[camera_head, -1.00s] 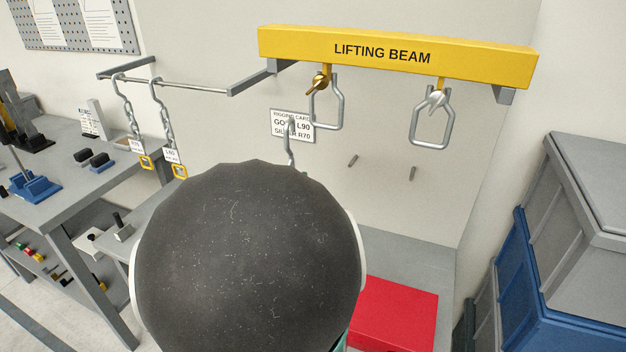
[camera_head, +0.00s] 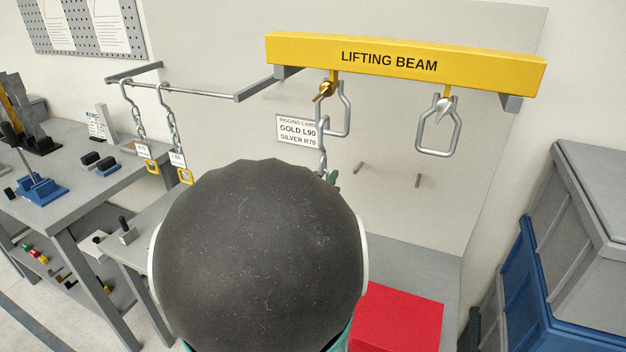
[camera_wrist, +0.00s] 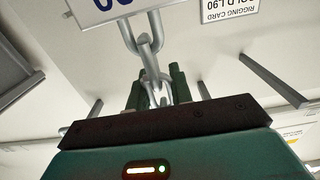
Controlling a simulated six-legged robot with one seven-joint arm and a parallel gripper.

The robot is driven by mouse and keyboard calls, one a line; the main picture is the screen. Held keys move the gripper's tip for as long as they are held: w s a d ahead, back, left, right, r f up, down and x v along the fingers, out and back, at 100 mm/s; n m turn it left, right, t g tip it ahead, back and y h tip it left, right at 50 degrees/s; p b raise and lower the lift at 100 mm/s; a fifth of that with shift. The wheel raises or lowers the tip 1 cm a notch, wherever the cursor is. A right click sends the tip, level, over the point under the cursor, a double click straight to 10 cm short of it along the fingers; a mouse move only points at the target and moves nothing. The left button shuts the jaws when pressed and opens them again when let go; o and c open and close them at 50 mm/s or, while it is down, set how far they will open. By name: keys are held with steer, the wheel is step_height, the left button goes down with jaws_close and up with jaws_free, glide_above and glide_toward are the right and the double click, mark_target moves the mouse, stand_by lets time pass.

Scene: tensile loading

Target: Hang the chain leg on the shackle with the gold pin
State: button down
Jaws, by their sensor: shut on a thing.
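The yellow lifting beam (camera_head: 400,62) carries two steel shackles. The left shackle (camera_head: 347,108) has the gold pin (camera_head: 325,91); the right shackle (camera_head: 457,135) has a silver pin (camera_head: 443,106). My gripper (camera_wrist: 157,88) is shut on a chain leg (camera_wrist: 148,60), whose links run between its green fingers in the wrist view. A white tag (camera_wrist: 90,10) with cut-off blue digits hangs on it. In the head view the upper part of the held chain leg (camera_head: 322,140) overlaps the gold-pin shackle's lower left; I cannot tell whether they touch. My arm hides the rest.
Two chain legs (camera_head: 138,122) (camera_head: 170,122) with tags and yellow end links hang on a rail (camera_head: 205,92) at left. A rigging card (camera_head: 297,131) reads GOLD L90, SILVER R70. Wall pegs (camera_head: 418,180), a red block (camera_head: 398,318) and bins (camera_head: 590,220) are at right.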

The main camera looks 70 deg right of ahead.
steer(key=d+f, duration=0.3)
steer(key=d, duration=0.2)
steer(key=shift+s+f, duration=0.15)
steer(key=shift+s, duration=0.15)
stand_by(0.7)
steer(key=c, duration=1.2)
jaws_free()
steer(key=shift+o, duration=0.2)
steer(key=shift+f, duration=0.15)
steer(key=shift+a, duration=0.1)
